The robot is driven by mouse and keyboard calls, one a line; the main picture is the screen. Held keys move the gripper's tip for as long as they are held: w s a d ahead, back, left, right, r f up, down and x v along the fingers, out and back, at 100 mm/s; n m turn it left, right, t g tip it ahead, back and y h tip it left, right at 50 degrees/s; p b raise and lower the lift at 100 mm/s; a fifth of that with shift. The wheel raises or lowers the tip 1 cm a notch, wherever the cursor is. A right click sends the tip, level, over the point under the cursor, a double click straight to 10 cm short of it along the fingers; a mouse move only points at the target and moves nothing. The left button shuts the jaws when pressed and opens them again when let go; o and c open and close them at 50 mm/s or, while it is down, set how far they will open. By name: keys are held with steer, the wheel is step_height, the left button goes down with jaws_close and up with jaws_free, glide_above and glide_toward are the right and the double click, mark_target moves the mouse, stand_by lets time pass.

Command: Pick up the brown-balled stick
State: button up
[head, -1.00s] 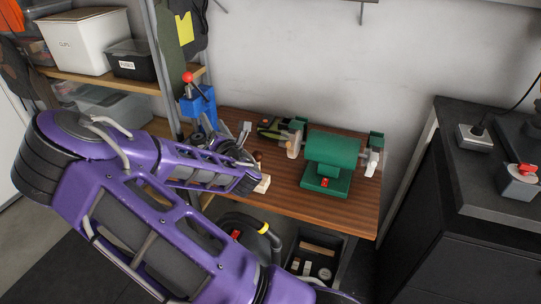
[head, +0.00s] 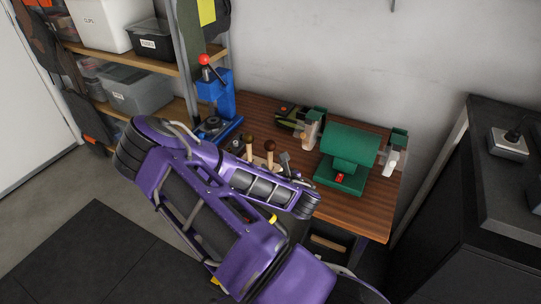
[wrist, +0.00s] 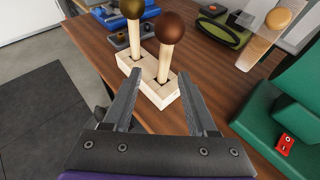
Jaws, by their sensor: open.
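The brown-balled stick is pale wood with a dark reddish-brown ball (wrist: 170,27), upright in a pale wooden block (wrist: 158,96) in the wrist view. Its ball also shows in the head view (head: 270,145). A second stick with an olive-brown ball (wrist: 132,8) stands just left of it in the same block. My gripper (wrist: 160,76) is open and empty. Its two fingers point toward the block, with the brown-balled stick in line with the gap between them. I cannot tell whether the fingertips reach around the stick. In the head view my arm hides most of the block.
A green bench grinder (head: 347,150) stands close on the right, with a red switch (wrist: 284,143). A blue press with a red knob (head: 215,100) stands on the left. The wooden bench (head: 358,208) has clear room in front of the grinder.

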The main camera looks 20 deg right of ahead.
mark_target(269, 160)
steer(key=x, duration=0.5)
steer(key=shift+d, duration=0.1)
steer(key=shift+d+x, duration=0.15)
steer(key=shift+x, duration=1.2)
steer(key=shift+d+x, duration=0.15)
steer(key=shift+x, duration=1.2)
jaws_close()
